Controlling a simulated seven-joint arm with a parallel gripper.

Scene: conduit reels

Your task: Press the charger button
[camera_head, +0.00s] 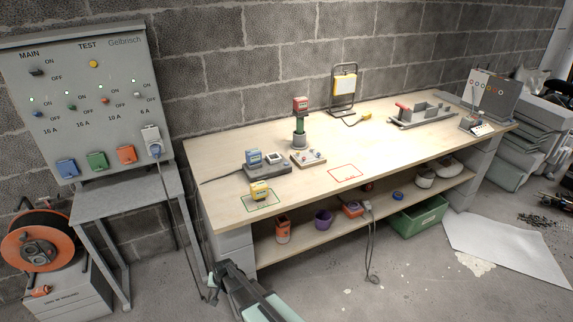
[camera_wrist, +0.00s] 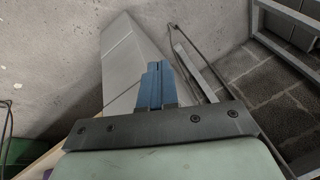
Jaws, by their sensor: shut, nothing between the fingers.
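The grey charger base (camera_head: 267,169) stands at the left of the workbench, with a cable running off to its left. A blue battery-like block (camera_head: 253,158) and a white square piece (camera_head: 275,158) sit on top of it. I cannot make out for sure which part is the button. My gripper (camera_wrist: 155,70) shows blue fingers pressed together, with nothing between them. In the head view it is low in front of the bench's left end, well below and apart from the charger. The charger does not show in the wrist view.
A yellow block (camera_head: 259,191) sits in a green outline in front of the charger. A small board with knobs (camera_head: 309,158) and a green post (camera_head: 299,125) stand right of it. A red outline (camera_head: 345,172) is empty. A switch panel (camera_head: 85,100) stands left.

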